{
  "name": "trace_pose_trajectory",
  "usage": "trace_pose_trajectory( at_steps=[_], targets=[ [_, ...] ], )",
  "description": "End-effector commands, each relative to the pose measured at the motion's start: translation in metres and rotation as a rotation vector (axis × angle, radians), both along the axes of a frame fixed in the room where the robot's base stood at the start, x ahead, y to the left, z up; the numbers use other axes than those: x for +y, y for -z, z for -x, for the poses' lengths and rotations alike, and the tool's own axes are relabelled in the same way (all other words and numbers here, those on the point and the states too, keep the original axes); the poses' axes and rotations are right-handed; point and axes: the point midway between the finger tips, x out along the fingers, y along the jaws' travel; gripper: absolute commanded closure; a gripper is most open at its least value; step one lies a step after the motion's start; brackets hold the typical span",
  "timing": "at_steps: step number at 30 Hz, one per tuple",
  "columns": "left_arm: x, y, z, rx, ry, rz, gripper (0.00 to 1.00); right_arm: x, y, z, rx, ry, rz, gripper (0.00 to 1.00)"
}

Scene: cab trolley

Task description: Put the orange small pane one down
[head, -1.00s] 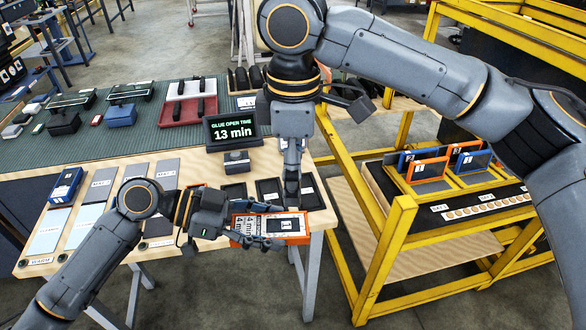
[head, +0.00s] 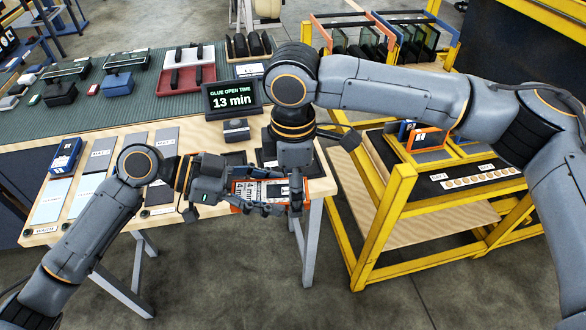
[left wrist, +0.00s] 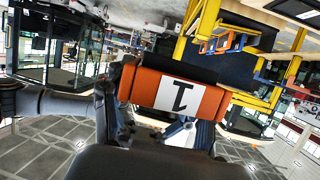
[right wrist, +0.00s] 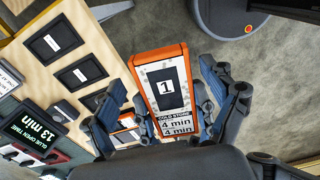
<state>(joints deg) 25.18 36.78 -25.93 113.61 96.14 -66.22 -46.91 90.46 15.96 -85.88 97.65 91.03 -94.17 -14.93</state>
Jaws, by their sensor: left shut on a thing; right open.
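The orange small pane one (head: 262,190) is an orange-framed piece with a white label. It is held over the table's front right edge. My left gripper (head: 238,197) is shut on it from the left. The left wrist view shows the pane's orange edge with a "1" label (left wrist: 180,94) close in front. My right gripper (head: 294,200) points down at the pane's right end. In the right wrist view its open fingers (right wrist: 168,105) stand on either side of the pane (right wrist: 147,70), whose face reads "1" and "4 min". I cannot tell whether they touch it.
The wooden table (head: 110,208) holds grey and pale blue plates and a blue case (head: 65,155). A "13 min" display (head: 232,98) stands behind. A yellow-framed trolley (head: 372,235) at right carries blue and orange panes (head: 425,140). Dark labelled pads (right wrist: 88,70) lie beside the pane.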

Motion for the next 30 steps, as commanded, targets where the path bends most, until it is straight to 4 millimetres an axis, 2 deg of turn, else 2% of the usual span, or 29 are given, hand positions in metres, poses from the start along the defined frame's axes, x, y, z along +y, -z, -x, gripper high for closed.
trace_pose_trajectory(
  at_steps=[10,11,20,21,24,30],
  targets=[
    [0.0000,-0.0006,-0.0001,-0.001,0.000,0.001,0.81,0.0000,0.0044,0.0000,0.000,0.000,0.000,0.15],
    [0.0000,-0.0006,-0.0001,-0.001,0.000,0.001,0.81,0.0000,0.0043,0.0000,0.000,0.000,0.000,0.19],
    [-0.0005,-0.0011,0.0006,-0.001,0.001,0.002,0.81,-0.0002,0.0043,-0.0004,-0.002,0.001,0.000,0.80],
    [-0.0006,-0.0013,0.0008,0.000,0.002,0.003,0.36,0.0000,0.0039,-0.0007,-0.003,0.001,0.000,0.81],
    [-0.0006,-0.0013,0.0009,0.000,0.003,0.003,0.16,-0.0001,0.0039,-0.0009,-0.003,0.002,0.000,0.81],
    [-0.0003,-0.0006,0.0004,0.000,0.001,0.001,0.16,0.0000,0.0039,-0.0004,-0.002,0.001,-0.001,0.81]
  ],
)
